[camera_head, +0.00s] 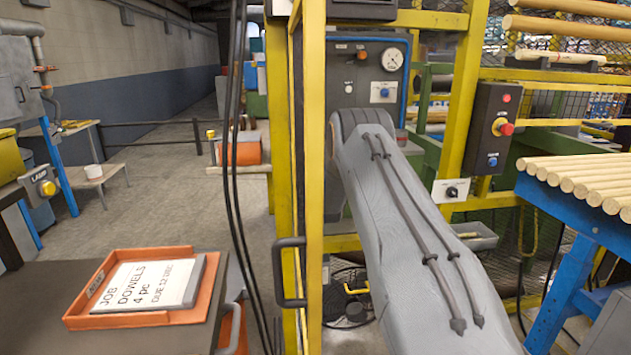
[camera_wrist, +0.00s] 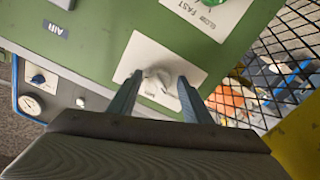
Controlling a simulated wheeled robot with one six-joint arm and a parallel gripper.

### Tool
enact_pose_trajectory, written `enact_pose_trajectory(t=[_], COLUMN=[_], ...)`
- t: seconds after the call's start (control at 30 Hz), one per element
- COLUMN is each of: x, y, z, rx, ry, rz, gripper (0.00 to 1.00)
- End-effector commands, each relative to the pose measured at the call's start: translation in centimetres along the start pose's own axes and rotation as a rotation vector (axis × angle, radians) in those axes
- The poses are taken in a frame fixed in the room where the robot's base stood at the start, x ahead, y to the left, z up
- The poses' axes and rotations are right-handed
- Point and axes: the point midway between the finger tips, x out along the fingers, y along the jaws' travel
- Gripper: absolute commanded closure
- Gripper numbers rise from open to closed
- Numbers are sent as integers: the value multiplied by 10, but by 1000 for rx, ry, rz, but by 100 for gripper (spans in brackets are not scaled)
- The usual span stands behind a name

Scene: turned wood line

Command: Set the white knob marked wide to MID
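A white knob (camera_wrist: 156,82) sits on a white plate (camera_wrist: 143,52) on a green panel in the wrist view. The plate's small lettering is too small to read, so I cannot confirm the name or the setting. My gripper (camera_wrist: 160,77) is open, with one finger on each side of the knob and gaps visible between fingers and knob. Whether the fingertips reach the plate cannot be told. In the head view my arm extends forward, and my gripper and this knob are hidden.
A green knob (camera_wrist: 212,3) on a SLOW/FAST plate is close above. Black mesh (camera_wrist: 285,50) and a yellow post (camera_wrist: 300,140) stand right. In the head view, yellow posts (camera_head: 313,180) flank my arm; a red-button box (camera_head: 490,128) and dowels (camera_head: 590,180) are right.

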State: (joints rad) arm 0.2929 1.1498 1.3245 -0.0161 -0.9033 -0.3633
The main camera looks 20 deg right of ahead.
Motion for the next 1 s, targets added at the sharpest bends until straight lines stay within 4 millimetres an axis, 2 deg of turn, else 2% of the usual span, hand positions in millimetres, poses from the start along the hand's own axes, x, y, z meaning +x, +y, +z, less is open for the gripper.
enact_pose_trajectory(t=[0.03, 0.2, 0.23, 0.63, 1.0], x=[0, 0, 0, 0, 1], y=[0, 0, 0, -1, -2], z=[0, 0, 0, 2, 2], rx=[0, 0, 0, 82, 383], ry=[0, 0, 0, 0, 1], rz=[0, 0, 0, -1, -1], gripper=[64, 93, 95, 95, 95])
